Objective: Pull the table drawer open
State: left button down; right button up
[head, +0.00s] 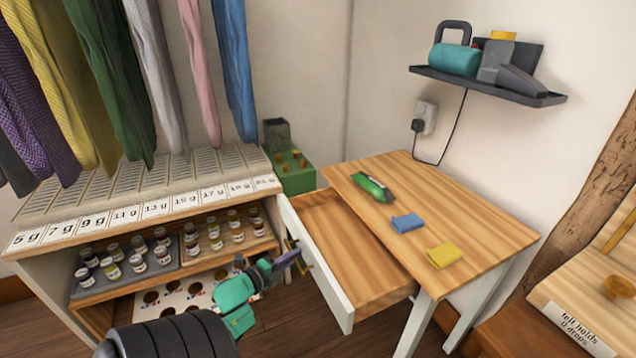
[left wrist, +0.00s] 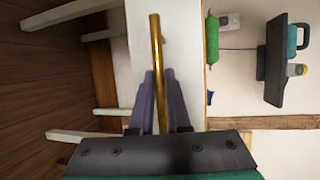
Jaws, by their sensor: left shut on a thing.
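The wooden table (head: 465,215) has a light top and white legs. Its drawer (head: 352,245) stands well out from under the top on the left side, and its wooden inside looks empty. The drawer's white front panel (head: 328,285) faces my left arm. My left gripper (head: 296,256) is at this panel, shut on the brass bar handle (head: 291,244). In the left wrist view the handle (left wrist: 155,45) runs between the two purple fingers of the gripper (left wrist: 162,85), with the white panel behind. My right gripper is in neither view.
A green tool (head: 373,188), a blue cloth (head: 407,223) and a yellow cloth (head: 444,255) lie on the table. A shelf unit with jars (head: 163,255) stands close left of the drawer. A wall shelf (head: 487,84) hangs above; wooden floor shows below.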

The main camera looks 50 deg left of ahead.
pick_arm(q)
jog(key=s, duration=0.2)
jog(key=s+a, duration=0.1)
jog(key=s, duration=0.1)
jog(key=shift+s+a+p, duration=0.2)
jog(key=shift+s+p, duration=0.15)
jog(key=c, duration=0.9)
grip_release()
jog(key=v, duration=1.4)
jog(key=shift+s, duration=0.25)
jog(key=shift+p, duration=0.3)
